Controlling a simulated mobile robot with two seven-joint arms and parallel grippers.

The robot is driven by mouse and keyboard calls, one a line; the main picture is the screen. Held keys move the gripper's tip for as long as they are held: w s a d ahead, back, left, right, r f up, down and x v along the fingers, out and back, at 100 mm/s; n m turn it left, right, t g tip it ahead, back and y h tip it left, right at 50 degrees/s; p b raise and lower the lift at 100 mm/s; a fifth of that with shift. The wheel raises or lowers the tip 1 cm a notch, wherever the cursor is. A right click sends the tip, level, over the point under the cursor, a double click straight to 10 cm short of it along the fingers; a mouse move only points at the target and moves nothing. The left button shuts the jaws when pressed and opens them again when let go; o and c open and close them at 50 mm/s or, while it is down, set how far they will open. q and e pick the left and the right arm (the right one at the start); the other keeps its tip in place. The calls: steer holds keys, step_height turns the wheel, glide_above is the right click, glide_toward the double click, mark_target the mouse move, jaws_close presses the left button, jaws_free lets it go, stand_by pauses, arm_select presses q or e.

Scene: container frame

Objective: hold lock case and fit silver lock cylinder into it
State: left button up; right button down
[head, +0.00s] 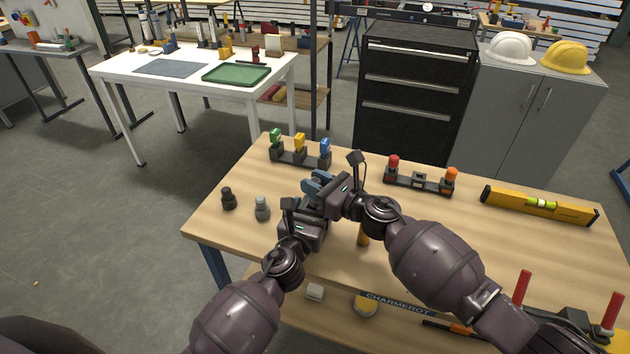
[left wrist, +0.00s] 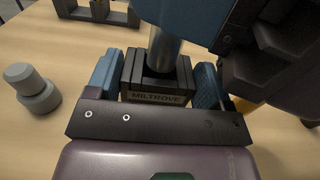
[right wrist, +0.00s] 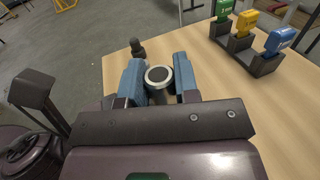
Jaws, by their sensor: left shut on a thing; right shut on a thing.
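The lock case, a dark block labelled MILTROVE (left wrist: 158,97), sits between the blue fingers of my left gripper (left wrist: 158,85), which is shut on it. My left gripper is the lower one in the head view (head: 312,212). The silver lock cylinder (left wrist: 164,48) stands upright over the case, its lower end at the case's top; I cannot tell how deep it reaches in. My right gripper (right wrist: 159,80) is shut on the cylinder, whose round end (right wrist: 158,75) shows between its fingers. In the head view my right gripper (head: 314,184) hides the cylinder and case.
A dark knobbed piece (head: 228,198) and a grey one (head: 262,208) stand at the table's left. A rack with green, yellow and blue pieces (head: 300,156) is behind; another with red and orange pieces (head: 420,182) is at right. A yellow level (head: 538,206) lies at far right.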

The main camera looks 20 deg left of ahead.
mark_target(315, 180)
steer(key=shift+f, duration=0.15)
steer(key=shift+r, duration=3.55)
steer(key=shift+f, duration=0.1)
steer(key=shift+f, duration=2.8)
steer(key=shift+f, duration=0.6)
stand_by(0.8)
